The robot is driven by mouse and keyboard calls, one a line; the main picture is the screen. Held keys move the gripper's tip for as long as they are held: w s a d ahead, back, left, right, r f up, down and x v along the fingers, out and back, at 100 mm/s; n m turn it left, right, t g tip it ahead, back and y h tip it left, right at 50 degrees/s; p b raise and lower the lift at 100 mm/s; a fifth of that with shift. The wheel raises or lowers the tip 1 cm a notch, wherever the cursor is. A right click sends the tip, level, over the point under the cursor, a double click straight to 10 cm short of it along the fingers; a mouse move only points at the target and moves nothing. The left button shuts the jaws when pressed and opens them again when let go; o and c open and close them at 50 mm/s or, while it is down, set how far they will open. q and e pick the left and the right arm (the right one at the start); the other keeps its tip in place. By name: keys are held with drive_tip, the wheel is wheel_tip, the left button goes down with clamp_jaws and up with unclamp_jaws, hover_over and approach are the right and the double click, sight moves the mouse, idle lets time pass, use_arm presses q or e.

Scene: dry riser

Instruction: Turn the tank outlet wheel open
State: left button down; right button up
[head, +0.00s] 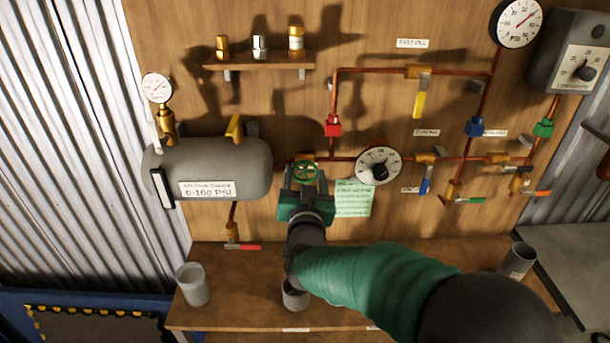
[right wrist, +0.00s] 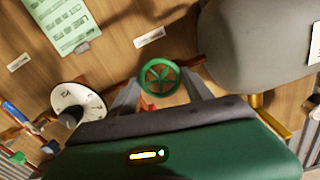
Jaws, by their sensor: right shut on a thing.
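The tank outlet wheel (head: 305,172) is a small green spoked handwheel on the copper pipe just right of the grey tank (head: 240,168). My right gripper (head: 305,184) reaches up to it from below, with one finger on each side, shut on the wheel. In the right wrist view the wheel (right wrist: 159,77) sits between the tips of the two grey fingers (right wrist: 158,92). The exact finger contact is partly hidden by the gripper body. My left gripper is in neither view.
A dial (head: 379,165) and a green note (head: 353,198) are close right of the wheel. Pipes with coloured valve handles, such as a yellow one (head: 419,97), run further right. A bench (head: 250,312) below carries a grey cup (head: 193,284). A shelf (head: 260,62) holds small fittings.

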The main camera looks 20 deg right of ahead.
drive_tip(key=shift+f, duration=0.15)
drive_tip(key=o, duration=1.4)
drive_tip(key=shift+c, duration=0.2)
drive_tip(key=v, duration=1.2)
drive_tip(key=shift+b, duration=0.4)
drive_tip(key=shift+w, duration=0.1)
